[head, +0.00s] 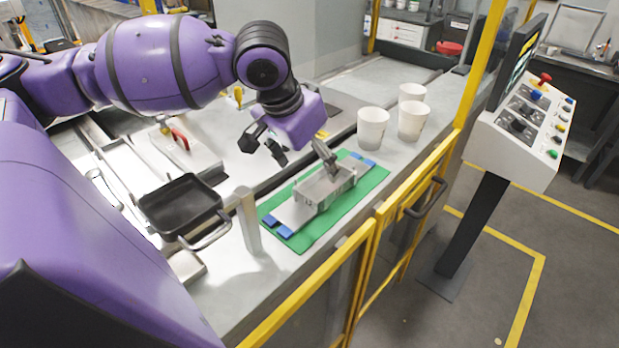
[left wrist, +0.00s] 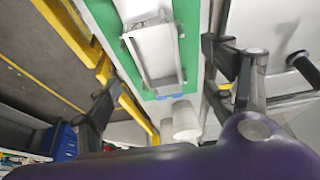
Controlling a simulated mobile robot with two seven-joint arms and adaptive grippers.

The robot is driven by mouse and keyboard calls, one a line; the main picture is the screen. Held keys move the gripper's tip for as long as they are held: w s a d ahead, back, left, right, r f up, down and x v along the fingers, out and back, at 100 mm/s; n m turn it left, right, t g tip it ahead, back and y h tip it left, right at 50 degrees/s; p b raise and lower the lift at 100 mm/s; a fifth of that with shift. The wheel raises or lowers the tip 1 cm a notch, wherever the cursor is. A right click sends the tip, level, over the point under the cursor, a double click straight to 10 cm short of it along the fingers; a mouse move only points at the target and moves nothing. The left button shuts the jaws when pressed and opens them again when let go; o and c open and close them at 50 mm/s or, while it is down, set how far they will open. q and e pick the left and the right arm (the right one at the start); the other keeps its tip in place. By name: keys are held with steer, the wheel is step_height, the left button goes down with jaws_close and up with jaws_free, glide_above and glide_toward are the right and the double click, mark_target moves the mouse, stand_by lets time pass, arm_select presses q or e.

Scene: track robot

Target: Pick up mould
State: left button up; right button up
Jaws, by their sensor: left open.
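The mould looks like a grey metal open-topped rectangular frame (head: 322,190) on a flat metal plate, on a green mat (head: 308,244). In the left wrist view the mould (left wrist: 147,62) shows between the two fingers, with blue pieces at the plate's end. My left gripper (head: 302,158) is open and empty, above and behind the mould's far side. One dark finger overlaps the mould's far edge in the head view; I cannot tell whether it touches. In the left wrist view my left gripper (left wrist: 163,68) has its fingers spread wide. My right gripper is not in view.
Three white cups (head: 372,128) stand beyond the mat. A black pan (head: 180,206) and an upright metal post (head: 247,220) stand left of it. A yellow rail (head: 375,230) runs along the bench's front. A control console (head: 525,130) stands right.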

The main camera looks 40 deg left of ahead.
mark_target(328, 186)
arm_select(q)
steer(key=shift+a, duration=0.1)
steer(key=shift+w+f, duration=0.15)
steer(key=shift+f, duration=0.15)
steer(key=x, duration=0.2)
steer(key=b+x, duration=0.1)
steer(key=x, duration=0.1)
steer(key=d+x, duration=0.1)
steer(key=x, duration=0.1)
steer(key=shift+w+b, duration=0.4)
steer(key=shift+w, duration=0.05)
steer(key=shift+w+a+f, duration=0.1)
steer(key=shift+w+f, duration=0.05)
steer(key=shift+f, duration=0.2)
steer(key=c, duration=1.7)
steer(key=shift+r, duration=0.1)
steer(key=shift+c, duration=0.5)
